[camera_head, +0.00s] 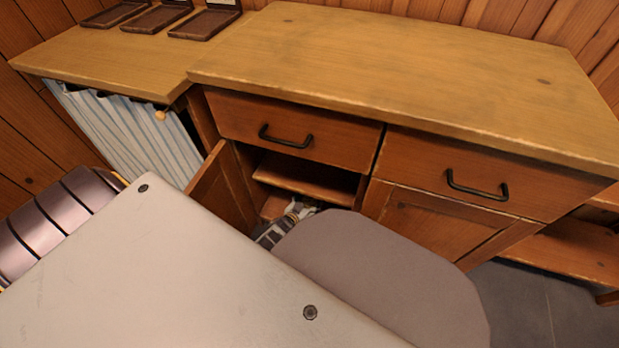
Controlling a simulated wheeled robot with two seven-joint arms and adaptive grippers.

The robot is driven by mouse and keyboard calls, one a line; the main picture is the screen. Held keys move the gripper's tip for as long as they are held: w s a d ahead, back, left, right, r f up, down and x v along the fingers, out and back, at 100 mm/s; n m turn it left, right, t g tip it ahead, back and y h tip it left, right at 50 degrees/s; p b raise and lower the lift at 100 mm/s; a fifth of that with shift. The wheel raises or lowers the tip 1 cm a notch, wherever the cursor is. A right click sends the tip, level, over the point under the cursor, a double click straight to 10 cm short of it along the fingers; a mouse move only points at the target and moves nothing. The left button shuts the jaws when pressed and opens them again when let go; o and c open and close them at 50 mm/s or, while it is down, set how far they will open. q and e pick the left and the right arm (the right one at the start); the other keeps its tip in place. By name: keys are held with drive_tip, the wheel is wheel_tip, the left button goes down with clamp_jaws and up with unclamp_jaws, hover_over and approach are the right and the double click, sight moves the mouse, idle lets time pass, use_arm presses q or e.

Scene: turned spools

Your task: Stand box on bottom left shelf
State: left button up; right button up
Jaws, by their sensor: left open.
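My left gripper (299,210) is at the opening of the left cupboard, low down and below its inner shelf board (305,174). It is open, but much of it is hidden behind large grey and pale parts in the foreground. The left cupboard door (222,187) stands open. A small patch of reddish wood (274,207) shows low in the opening beside the gripper, perhaps the cupboard's bottom shelf. I cannot make out a box anywhere. My right gripper is not in view.
The wooden cabinet top (400,65) is bare. Two drawers are shut, the left drawer (290,125) directly above the open cupboard. The right cupboard door (445,222) is shut. Dark stands (205,25) sit on the lower counter (110,62), above a striped curtain (130,130).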

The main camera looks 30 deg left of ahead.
sight(309, 201)
use_arm(q)
drive_tip(key=shift+p+v, duration=0.85)
drive_tip(key=shift+v, duration=0.65)
drive_tip(key=shift+p+v, duration=1.75)
drive_tip(key=shift+v, duration=1.7)
drive_tip(key=shift+s+r, duration=0.25)
drive_tip(key=shift+s, duration=0.35)
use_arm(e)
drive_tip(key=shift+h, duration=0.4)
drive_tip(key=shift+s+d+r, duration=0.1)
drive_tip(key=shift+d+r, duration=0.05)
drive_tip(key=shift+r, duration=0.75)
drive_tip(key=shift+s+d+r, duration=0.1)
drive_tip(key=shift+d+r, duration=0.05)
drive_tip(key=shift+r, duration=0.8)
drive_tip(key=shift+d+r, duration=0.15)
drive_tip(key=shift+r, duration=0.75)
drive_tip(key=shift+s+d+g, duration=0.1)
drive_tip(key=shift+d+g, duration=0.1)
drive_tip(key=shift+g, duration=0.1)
use_arm(q)
drive_tip(key=shift+r, duration=0.1)
